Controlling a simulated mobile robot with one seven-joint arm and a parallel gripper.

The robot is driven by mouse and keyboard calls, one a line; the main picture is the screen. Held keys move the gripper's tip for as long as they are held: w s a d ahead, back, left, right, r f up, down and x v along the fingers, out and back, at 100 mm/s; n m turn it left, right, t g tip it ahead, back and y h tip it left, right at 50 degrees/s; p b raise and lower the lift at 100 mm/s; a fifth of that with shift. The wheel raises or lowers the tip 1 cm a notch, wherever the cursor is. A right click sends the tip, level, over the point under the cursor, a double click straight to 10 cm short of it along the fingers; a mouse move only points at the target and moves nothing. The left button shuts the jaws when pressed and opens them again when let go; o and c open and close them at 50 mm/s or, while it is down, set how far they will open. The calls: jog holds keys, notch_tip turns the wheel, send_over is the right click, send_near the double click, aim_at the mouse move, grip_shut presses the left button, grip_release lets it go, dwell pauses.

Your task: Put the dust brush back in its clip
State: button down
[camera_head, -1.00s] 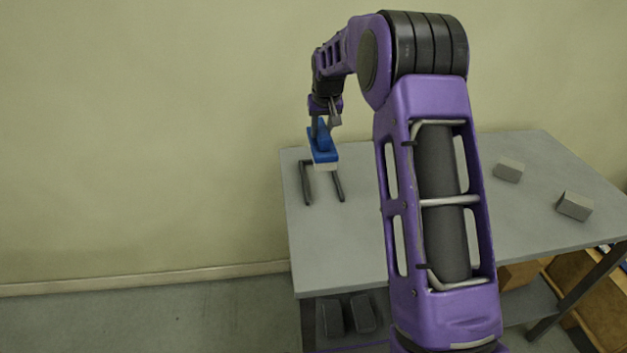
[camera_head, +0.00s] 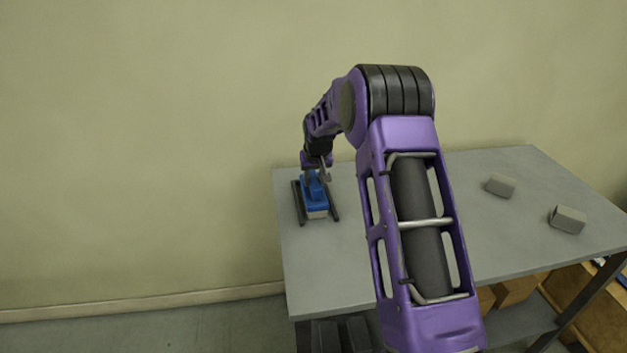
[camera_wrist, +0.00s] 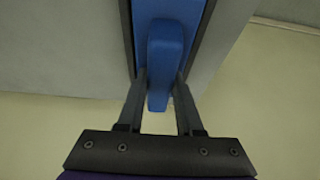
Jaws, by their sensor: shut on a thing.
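The dust brush (camera_head: 315,199) has a blue body and pale bristles. It sits low between the two dark rails of the clip (camera_head: 334,204) at the left end of the grey table. My gripper (camera_head: 315,174) is above it, shut on its blue handle. In the wrist view, the fingers (camera_wrist: 160,93) grip both sides of the blue handle of the brush (camera_wrist: 166,50). Dark rails of the clip (camera_wrist: 126,35) run along both sides of the blue body there. Whether the bristles touch the tabletop cannot be told.
The grey table (camera_head: 390,300) fills the right half of the head view. Boxes (camera_head: 515,290) stand below. The table's front left area is clear.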

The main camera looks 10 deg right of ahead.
jog(key=shift+f, duration=0.2)
jog(key=c, duration=0.6)
grip_release()
jog(key=shift+o, duration=0.2)
jog(key=shift+r, duration=0.1)
jog(key=shift+r, duration=0.3)
jog(key=v, duration=1.1)
jog(key=shift+s+r+p, duration=0.15)
jog(key=shift+r+p, duration=0.15)
